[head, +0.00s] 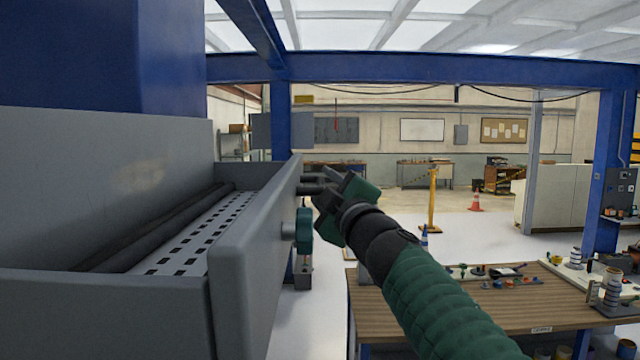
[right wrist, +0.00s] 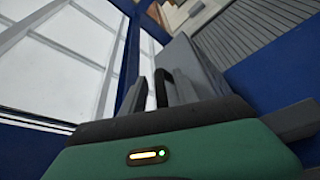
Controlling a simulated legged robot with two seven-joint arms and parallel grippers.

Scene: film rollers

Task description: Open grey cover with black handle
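The grey cover (head: 255,250) stands at the right side of the grey roller machine, with its top edge near the middle of the head view. My right gripper (head: 308,184) reaches in from the right, with its dark fingertips close to that edge at the far end. In the right wrist view, a curved black handle (right wrist: 162,88) shows between my two grey fingers, against grey panels. The fingers look apart, with a gap beside the handle. I cannot tell whether either finger touches it. The head view does not show the handle clearly. My left gripper is not in view.
Dark rollers (head: 155,228) and a perforated plate (head: 197,235) lie inside the machine. A green knob (head: 304,231) is on the cover's right side. A wooden table (head: 545,305) with small parts stands at the lower right. A blue frame (head: 420,70) spans overhead.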

